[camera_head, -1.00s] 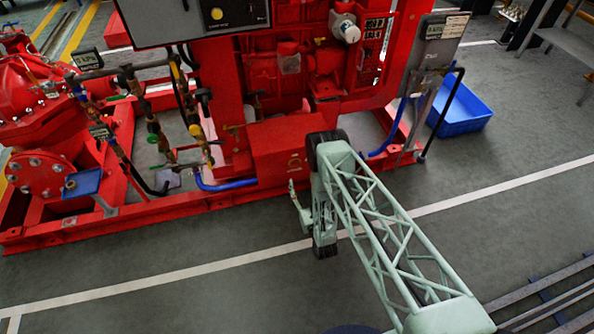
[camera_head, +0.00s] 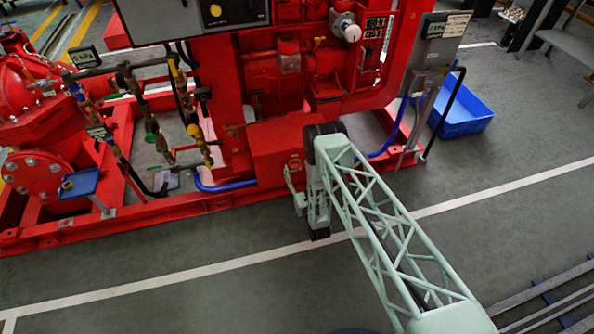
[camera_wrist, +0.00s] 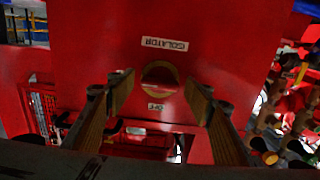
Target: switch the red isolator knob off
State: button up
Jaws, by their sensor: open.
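The red isolator knob (camera_wrist: 160,78) with a yellow ring sits on the face of a red box, near the middle of the wrist view. Its handle looks roughly horizontal there. An upside-down ISOLATOR label (camera_wrist: 165,44) is above it and a small OFF label (camera_wrist: 156,106) below. My gripper (camera_wrist: 161,94) is open, one finger left and one right of the knob in the picture, with no visible contact. The depth gap is hard to judge. In the head view my gripper (camera_head: 291,180) is in front of the red box (camera_head: 275,140), partly covering the knob area.
The red pumpset frame (camera_head: 150,208) runs along the floor, with pipes and valves (camera_head: 150,130) at left. A blue hose (camera_head: 225,186) lies left of the box. A blue crate (camera_head: 462,112) stands at right. The floor in front is open.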

jog(key=c, duration=0.9)
jog(key=shift+n, duration=0.3)
jog(key=n+p, duration=0.4)
jog(key=n, duration=1.2)
jog(key=shift+n, duration=0.3)
dwell(0.4)
